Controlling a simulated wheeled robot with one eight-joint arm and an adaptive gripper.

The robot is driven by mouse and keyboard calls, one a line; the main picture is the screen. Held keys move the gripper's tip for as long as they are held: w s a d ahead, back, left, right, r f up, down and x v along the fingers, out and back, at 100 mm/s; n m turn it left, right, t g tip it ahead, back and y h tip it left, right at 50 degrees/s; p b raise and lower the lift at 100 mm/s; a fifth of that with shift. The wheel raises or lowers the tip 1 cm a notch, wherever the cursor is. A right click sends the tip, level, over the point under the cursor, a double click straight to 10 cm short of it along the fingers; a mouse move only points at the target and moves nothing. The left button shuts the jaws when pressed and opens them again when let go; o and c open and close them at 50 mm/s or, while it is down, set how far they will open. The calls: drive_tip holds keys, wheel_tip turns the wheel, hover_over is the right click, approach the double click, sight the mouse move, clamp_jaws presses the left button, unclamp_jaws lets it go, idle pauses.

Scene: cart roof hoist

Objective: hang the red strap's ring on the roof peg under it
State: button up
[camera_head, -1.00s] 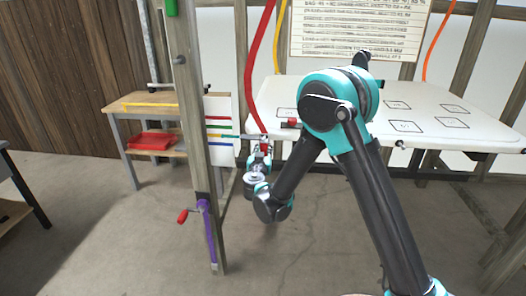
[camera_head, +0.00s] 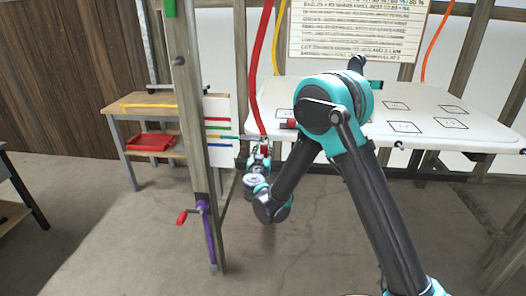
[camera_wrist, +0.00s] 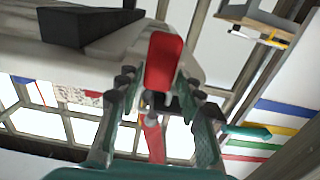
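The red strap (camera_head: 255,90) hangs from above, and its lower end reaches my gripper (camera_head: 260,155) by the white roof's (camera_head: 440,112) left corner. In the wrist view a red tab (camera_wrist: 165,62) sits between the fingertips of my gripper (camera_wrist: 158,85), which appear closed on it. A grey fitting (camera_wrist: 152,115) and the strap (camera_wrist: 153,143) show behind it between the fingers. The ring's opening is not clear. A red peg (camera_head: 288,124) stands at the roof's left edge, just right of the gripper and apart from it.
A wooden post (camera_head: 190,100) with a purple, red-handled crank (camera_head: 206,215) stands left of the gripper. A card with coloured stripes (camera_head: 219,140) is behind it. Yellow (camera_head: 279,40) and orange (camera_head: 436,42) straps hang farther right. A bench (camera_head: 150,105) stands at left.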

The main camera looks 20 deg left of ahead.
drive_tip(key=shift+o, duration=1.1)
drive_tip(key=shift+s, duration=0.1)
